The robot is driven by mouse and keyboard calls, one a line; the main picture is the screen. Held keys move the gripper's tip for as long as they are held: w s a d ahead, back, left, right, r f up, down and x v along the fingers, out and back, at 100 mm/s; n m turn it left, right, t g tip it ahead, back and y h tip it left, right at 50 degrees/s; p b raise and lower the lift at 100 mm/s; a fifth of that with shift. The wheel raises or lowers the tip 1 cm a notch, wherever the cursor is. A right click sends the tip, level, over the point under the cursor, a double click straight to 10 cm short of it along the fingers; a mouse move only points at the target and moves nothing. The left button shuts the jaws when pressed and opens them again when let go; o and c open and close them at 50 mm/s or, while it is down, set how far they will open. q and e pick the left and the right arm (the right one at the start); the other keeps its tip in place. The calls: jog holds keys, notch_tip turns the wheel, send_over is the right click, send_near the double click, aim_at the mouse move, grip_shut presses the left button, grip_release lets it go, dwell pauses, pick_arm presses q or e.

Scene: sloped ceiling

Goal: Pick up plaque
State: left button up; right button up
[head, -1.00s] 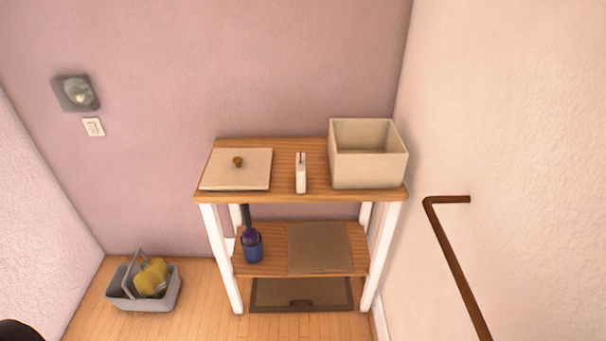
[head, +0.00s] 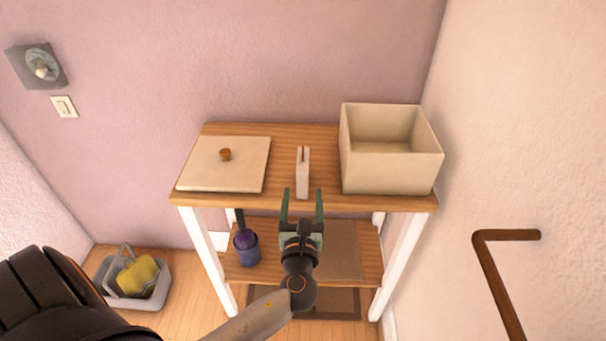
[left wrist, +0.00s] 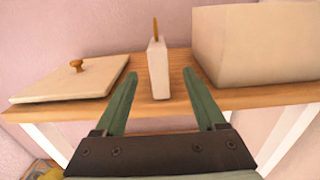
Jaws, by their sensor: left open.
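The plaque appears to be the narrow white upright slab (head: 302,178) with a brown piece at its top. It stands on the wooden shelf top (head: 320,150), between a flat lid and a box. It also shows in the left wrist view (left wrist: 158,72), seen narrow edge on. My left gripper (head: 302,194) is open and empty at the front edge of the shelf top, in line with the slab. In the left wrist view its green fingers (left wrist: 160,76) frame the slab from the near side; I cannot tell contact. My right gripper is not in view.
A cream lid with a brown knob (head: 228,172) lies left of the slab. An open cream box (head: 390,172) stands to its right. The lower shelf holds a blue bottle (head: 246,249). A brown handrail (head: 495,275) is on the right wall. A grey basket (head: 150,298) sits on the floor.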

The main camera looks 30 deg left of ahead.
aim_at(303, 169)
pick_arm(q)
jog(key=x, duration=1)
jog(key=shift+w+a+f+b, duration=0.1)
jog(key=shift+a+f+b, duration=0.1)
jog(key=shift+f+b, duration=0.1)
jog(key=shift+c, duration=0.4)
grip_shut()
jog(key=shift+r, duration=0.1)
